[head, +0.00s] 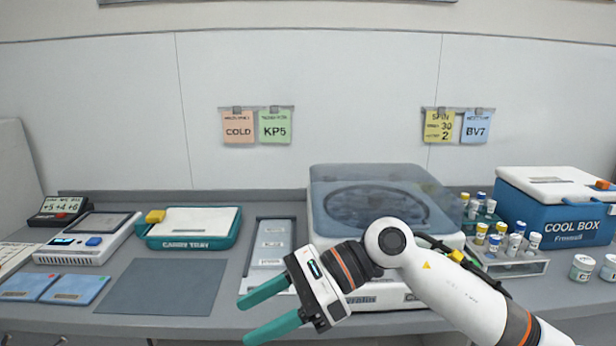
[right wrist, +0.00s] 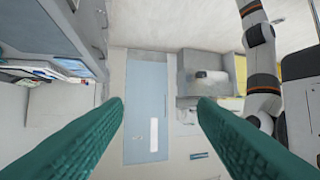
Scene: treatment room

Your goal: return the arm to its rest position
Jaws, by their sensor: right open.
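My right gripper (head: 258,315) is open and empty in the head view. Its teal fingers point left, in front of the bench edge and the centrifuge. My right arm (head: 430,275) comes in from the lower right and covers part of the centrifuge front. In the right wrist view the two teal fingers (right wrist: 160,112) stand wide apart with nothing between them. Beyond them show the floor and a blue door-like panel (right wrist: 146,105). My left gripper is not in view.
The centrifuge (head: 330,215) with its lid down stands mid-bench. Right of it are a tube rack (head: 510,265) and a blue cool box (head: 545,215). Left are a carry tray (head: 190,240), a grey mat (head: 160,285) and a slotted holder (head: 270,245).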

